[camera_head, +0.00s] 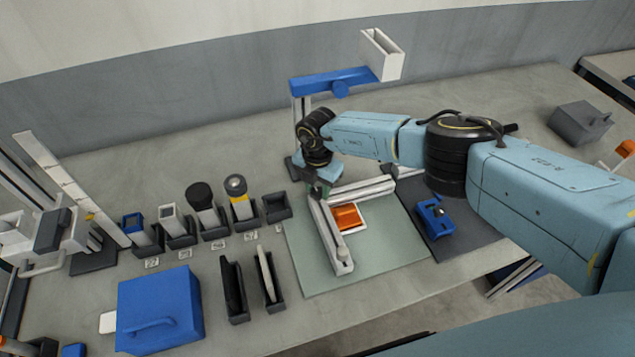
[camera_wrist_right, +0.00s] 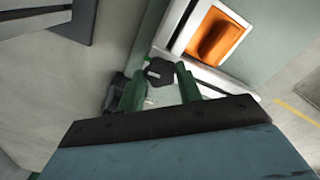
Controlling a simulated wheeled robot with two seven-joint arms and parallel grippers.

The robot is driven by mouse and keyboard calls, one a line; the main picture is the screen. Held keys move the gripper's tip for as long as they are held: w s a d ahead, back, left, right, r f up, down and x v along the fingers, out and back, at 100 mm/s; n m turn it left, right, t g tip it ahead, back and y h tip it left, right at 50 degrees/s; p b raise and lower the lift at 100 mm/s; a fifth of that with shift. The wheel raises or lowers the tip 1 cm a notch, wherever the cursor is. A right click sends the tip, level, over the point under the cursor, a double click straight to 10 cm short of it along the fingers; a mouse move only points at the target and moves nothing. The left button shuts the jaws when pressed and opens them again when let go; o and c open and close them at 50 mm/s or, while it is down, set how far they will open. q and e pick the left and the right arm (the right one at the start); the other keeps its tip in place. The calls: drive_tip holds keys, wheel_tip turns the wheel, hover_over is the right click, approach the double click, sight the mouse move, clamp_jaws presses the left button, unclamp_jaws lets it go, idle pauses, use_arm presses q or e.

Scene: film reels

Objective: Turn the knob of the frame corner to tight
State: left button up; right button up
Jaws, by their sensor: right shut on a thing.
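The frame corner is where two pale profile bars meet on the green mat (camera_head: 385,265). One bar (camera_head: 330,238) runs toward the front edge and the other bar (camera_head: 365,189) runs right. My right gripper (camera_head: 321,187) is down at that corner and hides most of it in the head view. In the right wrist view, the dark, faceted knob (camera_wrist_right: 158,72) sits between the green fingertips of my right gripper (camera_wrist_right: 161,75), which is shut on it. A small pale mark shows on the knob's edge. My left gripper is not in view.
An orange block (camera_head: 347,217) lies inside the corner, close to the bars. A blue clamp-like part (camera_head: 435,216) lies on the dark mat to the right. A blue-armed stand (camera_head: 330,80) rises behind my right gripper. Several holders stand left of the mat, behind a blue box (camera_head: 160,306).

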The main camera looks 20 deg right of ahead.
sight(318, 191)
drive_tip(key=shift+w+r+m, duration=0.1)
drive_tip(key=shift+m, duration=0.5)
drive_tip(key=o, duration=1)
wheel_tip(318, 191, up, 13)
drive_tip(key=p, duration=0.1)
drive_tip(key=shift+r, duration=0.15)
